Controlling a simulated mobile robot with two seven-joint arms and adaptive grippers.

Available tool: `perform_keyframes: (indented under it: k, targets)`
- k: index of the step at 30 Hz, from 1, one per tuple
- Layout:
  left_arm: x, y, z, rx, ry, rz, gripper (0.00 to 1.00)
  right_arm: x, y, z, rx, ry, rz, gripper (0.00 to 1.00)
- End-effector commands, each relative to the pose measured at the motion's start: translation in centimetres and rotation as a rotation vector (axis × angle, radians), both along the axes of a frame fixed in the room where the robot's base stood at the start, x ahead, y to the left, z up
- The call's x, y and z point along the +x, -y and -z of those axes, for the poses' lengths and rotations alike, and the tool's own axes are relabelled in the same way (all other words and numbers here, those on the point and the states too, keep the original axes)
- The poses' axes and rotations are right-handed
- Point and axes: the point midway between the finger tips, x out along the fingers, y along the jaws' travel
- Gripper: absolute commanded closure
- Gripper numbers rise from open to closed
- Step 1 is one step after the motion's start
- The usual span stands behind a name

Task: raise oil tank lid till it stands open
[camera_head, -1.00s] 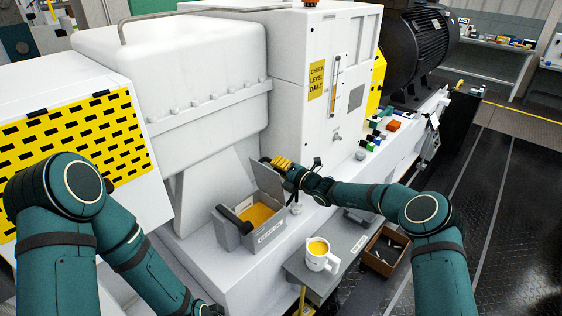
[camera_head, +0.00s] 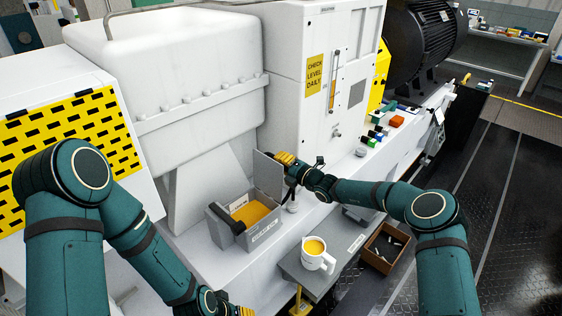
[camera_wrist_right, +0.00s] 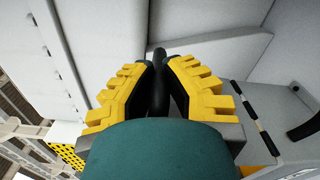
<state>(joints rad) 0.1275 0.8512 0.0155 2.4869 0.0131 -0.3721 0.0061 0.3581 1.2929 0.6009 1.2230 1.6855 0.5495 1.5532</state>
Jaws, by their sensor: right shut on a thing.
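The grey oil tank (camera_head: 266,236) sits on the white machine base, with yellow-orange oil showing inside. Its grey lid (camera_head: 268,177) stands up, close to upright, along the tank's back right side. My right gripper (camera_head: 284,160) is at the lid's upper edge. In the right wrist view its yellow fingers (camera_wrist_right: 160,75) are closed around a black bar-like handle (camera_wrist_right: 158,100), which appears to belong to the lid. My left gripper (camera_head: 238,311) is low at the bottom edge of the head view, mostly cut off, away from the tank; its opening is hidden.
A white mug (camera_head: 318,262) of yellow liquid stands on a grey shelf (camera_head: 294,265) in front of the tank. A brown box (camera_head: 384,262) of small items is right of it. The white machine cabinet (camera_head: 300,100) rises behind the lid. A black bar (camera_head: 231,218) lies across the tank's left side.

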Motion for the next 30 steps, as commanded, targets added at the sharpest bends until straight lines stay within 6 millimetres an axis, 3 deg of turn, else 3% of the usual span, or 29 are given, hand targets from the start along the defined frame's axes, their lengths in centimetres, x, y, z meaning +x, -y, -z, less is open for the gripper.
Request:
perform_keyframes:
  k: [1,3,4,5,17,30]
  targets:
    - [0.0,0.0,0.0,0.0,0.0,0.0,0.53,0.1,0.0,-0.2,0.002,0.004,0.001,1.0]
    - [0.0,0.0,0.0,0.0,0.0,0.0,0.53,0.1,0.0,-0.2,0.002,0.003,0.001,0.68]
    - [0.0,0.0,0.0,0.0,0.0,0.0,0.53,0.1,0.0,-0.2,0.002,0.003,0.001,0.57]
    - [0.0,0.0,0.0,0.0,0.0,0.0,0.53,0.1,0.0,-0.2,0.002,0.003,0.001,0.54]
    - [0.0,0.0,0.0,0.0,0.0,0.001,0.53,-0.4,0.5,0.0,0.001,-0.001,0.0,0.54]
    - [0.0,0.0,0.0,0.0,0.0,0.0,0.53,-5.9,6.1,-0.1,0.001,0.0,0.002,0.54]
